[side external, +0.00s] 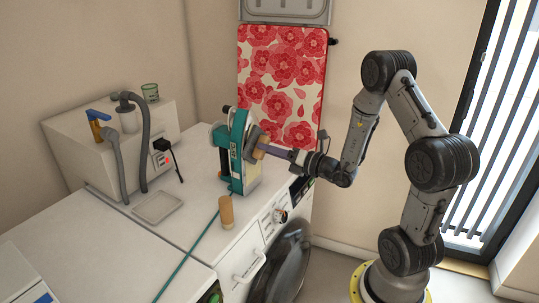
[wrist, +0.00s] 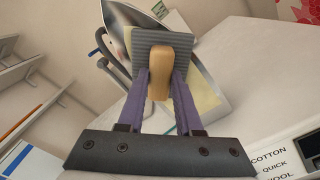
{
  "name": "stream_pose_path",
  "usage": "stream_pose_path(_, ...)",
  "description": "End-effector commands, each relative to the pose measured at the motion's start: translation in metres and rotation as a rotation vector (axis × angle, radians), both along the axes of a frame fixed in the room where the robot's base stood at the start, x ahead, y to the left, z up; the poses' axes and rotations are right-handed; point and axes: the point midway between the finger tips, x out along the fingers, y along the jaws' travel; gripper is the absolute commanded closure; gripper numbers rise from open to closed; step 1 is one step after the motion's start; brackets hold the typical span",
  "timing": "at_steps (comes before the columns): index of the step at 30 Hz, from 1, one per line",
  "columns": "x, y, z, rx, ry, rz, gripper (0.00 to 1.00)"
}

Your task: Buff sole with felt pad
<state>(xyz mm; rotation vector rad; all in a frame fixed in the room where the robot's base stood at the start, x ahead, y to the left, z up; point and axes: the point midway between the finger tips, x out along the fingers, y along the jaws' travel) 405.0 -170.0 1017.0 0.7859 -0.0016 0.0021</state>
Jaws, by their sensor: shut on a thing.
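A teal iron (side external: 235,150) stands upright on the white machine top, its sole facing my arm. In the wrist view the sole (wrist: 124,28) shows as a shiny grey plate behind the pad, with a pale yellowish area below. The felt pad (wrist: 150,43) is a grey ribbed square with a wooden handle (wrist: 159,72). My gripper (wrist: 160,88) is shut on this handle, one purple finger on each side. In the side view the pad (side external: 251,140) is right at the sole. I cannot tell whether it touches. The pad hides part of the sole.
A wooden cylinder (side external: 226,211) stands in front of the iron, near a teal cord (side external: 189,254). A shallow tray (side external: 158,207) lies at left. A box (side external: 75,152) with hoses and bottles stands behind. A red floral board (side external: 282,85) hangs on the wall.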

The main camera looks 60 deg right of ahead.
Motion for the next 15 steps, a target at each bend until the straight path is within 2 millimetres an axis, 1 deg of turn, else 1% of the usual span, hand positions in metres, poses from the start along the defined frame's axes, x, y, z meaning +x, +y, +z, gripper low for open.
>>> stream_pose_path(3, 0.0005, 0.0000, 0.0086, -0.003, -0.002, 0.001, 1.00)
stream_pose_path(7, 0.0007, 0.0001, 0.0135, -0.001, -0.001, 0.000, 1.00)
stream_pose_path(11, 0.0007, 0.0001, 0.0118, 0.000, -0.001, 0.001, 1.00)
stream_pose_path(15, 0.0008, 0.0001, 0.0047, 0.000, 0.001, 0.001, 1.00)
